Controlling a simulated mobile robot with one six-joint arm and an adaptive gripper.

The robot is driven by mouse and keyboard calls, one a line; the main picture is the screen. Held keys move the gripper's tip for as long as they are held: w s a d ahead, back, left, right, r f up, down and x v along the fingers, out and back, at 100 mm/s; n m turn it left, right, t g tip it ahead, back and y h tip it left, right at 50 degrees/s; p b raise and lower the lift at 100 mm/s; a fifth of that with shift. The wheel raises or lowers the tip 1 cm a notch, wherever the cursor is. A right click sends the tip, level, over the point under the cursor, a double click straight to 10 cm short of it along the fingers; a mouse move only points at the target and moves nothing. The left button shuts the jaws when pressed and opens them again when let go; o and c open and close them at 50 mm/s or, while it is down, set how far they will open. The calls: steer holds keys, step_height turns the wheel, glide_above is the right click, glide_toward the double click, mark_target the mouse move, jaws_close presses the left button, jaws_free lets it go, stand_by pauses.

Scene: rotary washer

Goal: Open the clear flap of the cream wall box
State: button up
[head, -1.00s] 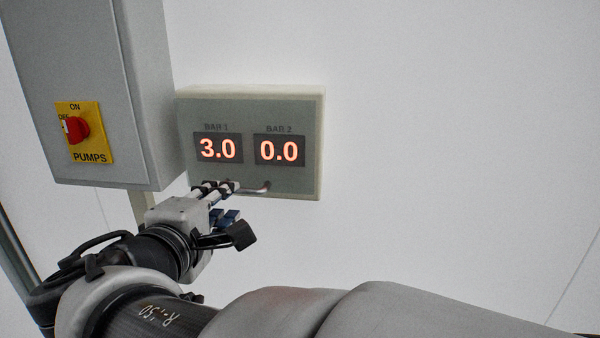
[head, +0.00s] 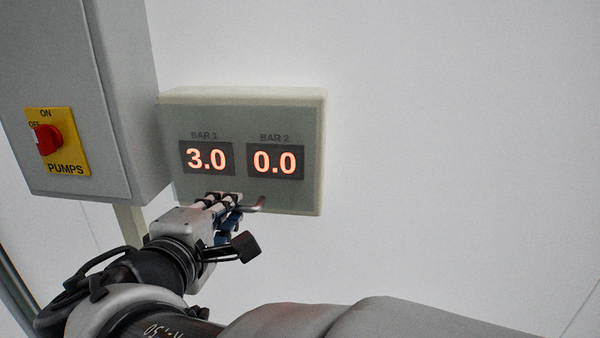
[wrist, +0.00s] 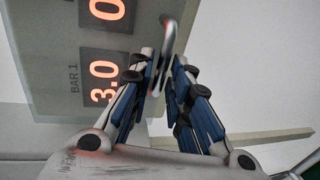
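The cream wall box (head: 322,150) hangs on the white wall. Its clear flap (head: 240,190) lies flat over the front, over two lit displays reading 3.0 and 0.0. A bent metal handle (head: 256,204) sits at the flap's lower edge; it also shows in the wrist view (wrist: 170,40). My gripper (head: 222,203) is at the handle's left part, below the displays.
A grey cabinet (head: 75,40) stands just left of the box, with a red pump switch (head: 46,139) on a yellow plate. The wall right of the box is bare and clear. A pale post (head: 130,222) runs down under the cabinet.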

jaws_close()
stand_by(0.5)
